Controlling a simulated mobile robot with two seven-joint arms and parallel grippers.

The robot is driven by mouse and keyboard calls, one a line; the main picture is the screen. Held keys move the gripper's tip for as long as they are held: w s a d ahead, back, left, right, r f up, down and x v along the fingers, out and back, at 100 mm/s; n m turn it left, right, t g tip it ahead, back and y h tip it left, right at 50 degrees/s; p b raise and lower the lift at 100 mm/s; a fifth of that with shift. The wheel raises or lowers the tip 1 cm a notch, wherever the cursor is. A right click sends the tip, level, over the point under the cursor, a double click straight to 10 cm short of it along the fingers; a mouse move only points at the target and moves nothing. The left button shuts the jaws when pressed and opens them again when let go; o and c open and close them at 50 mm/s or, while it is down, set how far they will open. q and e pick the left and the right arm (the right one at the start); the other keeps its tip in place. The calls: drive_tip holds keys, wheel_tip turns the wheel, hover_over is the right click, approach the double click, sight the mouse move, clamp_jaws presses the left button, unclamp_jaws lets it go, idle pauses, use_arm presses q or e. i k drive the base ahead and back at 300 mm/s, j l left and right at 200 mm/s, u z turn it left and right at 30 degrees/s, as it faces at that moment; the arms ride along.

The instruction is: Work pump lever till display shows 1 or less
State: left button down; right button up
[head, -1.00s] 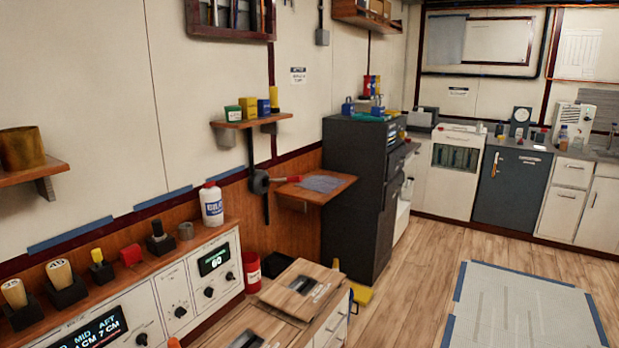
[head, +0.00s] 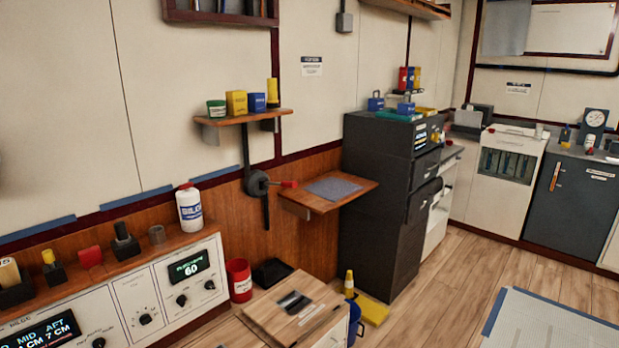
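The likely pump lever is a black round wall mount (head: 256,183) with a short red handle (head: 288,184) pointing right, on a dark vertical pipe, left of a small wooden shelf. A black display (head: 42,332) on the console at bottom left shows MID and AFT with centimetre readings. AFT reads 7 CM; the MID figure looks like 4 but is cut close, and the display's left part is out of frame. A second, smaller display (head: 188,268) shows 60. Neither of my grippers is in view.
A wooden shelf (head: 328,193) juts out right of the lever. Below are a red can (head: 239,280) and a wood-topped cabinet (head: 296,305). A white bottle (head: 189,208) stands on the console ledge. A dark cabinet (head: 372,205) stands beyond; wooden floor (head: 455,285) is open at right.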

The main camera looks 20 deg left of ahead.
sight(284, 184)
drive_tip(key=i, duration=0.7)
drive_tip(key=i+j+z, duration=0.1)
drive_tip(key=i, duration=0.6)
drive_tip(key=i+j, duration=0.2)
drive_tip(key=j, duration=0.15)
drive_tip(key=i+j, duration=0.15)
drive_tip(key=j, duration=0.15)
